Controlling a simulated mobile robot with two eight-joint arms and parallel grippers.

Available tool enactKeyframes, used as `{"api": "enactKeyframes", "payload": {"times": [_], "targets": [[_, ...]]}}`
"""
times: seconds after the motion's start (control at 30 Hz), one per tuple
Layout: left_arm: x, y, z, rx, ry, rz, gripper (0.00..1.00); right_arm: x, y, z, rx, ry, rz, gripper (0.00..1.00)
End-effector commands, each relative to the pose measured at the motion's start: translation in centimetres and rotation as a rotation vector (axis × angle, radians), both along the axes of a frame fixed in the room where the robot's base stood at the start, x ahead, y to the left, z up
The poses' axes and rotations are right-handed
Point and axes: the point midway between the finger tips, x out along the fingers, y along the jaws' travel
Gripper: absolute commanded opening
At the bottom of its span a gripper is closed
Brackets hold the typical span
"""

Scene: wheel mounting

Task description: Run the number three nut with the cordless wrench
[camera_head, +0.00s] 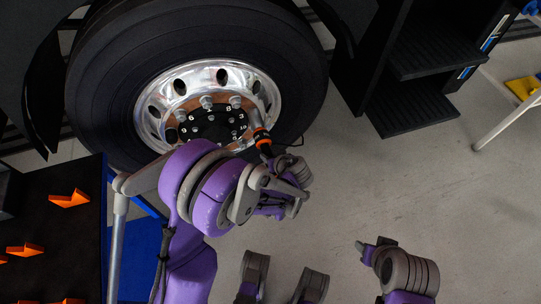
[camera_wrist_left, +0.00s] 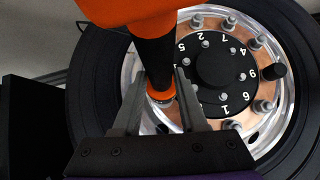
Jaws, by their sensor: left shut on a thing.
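The wheel has a black tyre (camera_head: 100,75), a chrome rim (camera_head: 180,80) and a black numbered hub (camera_head: 212,124); its hub also shows in the left wrist view (camera_wrist_left: 218,68). Nuts ring the hub, including one (camera_wrist_left: 229,24) near the top. Labels 5, 2, 7, 4, 9, 6 and 1 are readable there; no 3 is. My left gripper (camera_head: 272,158) is shut on the orange and black cordless wrench (camera_head: 262,138). The wrench's nose (camera_wrist_left: 160,94) points at the hub's left side in the wrist view. Whether it sits on a nut is hidden.
A dark panel with orange holders (camera_head: 69,199) stands at the lower left. Black steps (camera_head: 412,105) stand right of the wheel. A yellow item (camera_head: 523,88) shows at the far right. The grey floor right of my left arm is mostly clear.

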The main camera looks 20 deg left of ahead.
Motion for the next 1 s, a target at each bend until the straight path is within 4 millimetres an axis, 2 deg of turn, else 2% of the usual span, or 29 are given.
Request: {"api": "enactKeyframes", "payload": {"times": [0.33,1.0], "targets": [[0.0,-0.1,0.1,0.004,-0.004,-0.005,0.00,0.0,0.0,-0.1,0.000,0.000,0.000,0.50],[-2.4,-1.7,0.1,0.002,-0.002,-0.004,0.00,0.0,0.0,-0.3,0.000,0.001,0.000,0.50]]}}
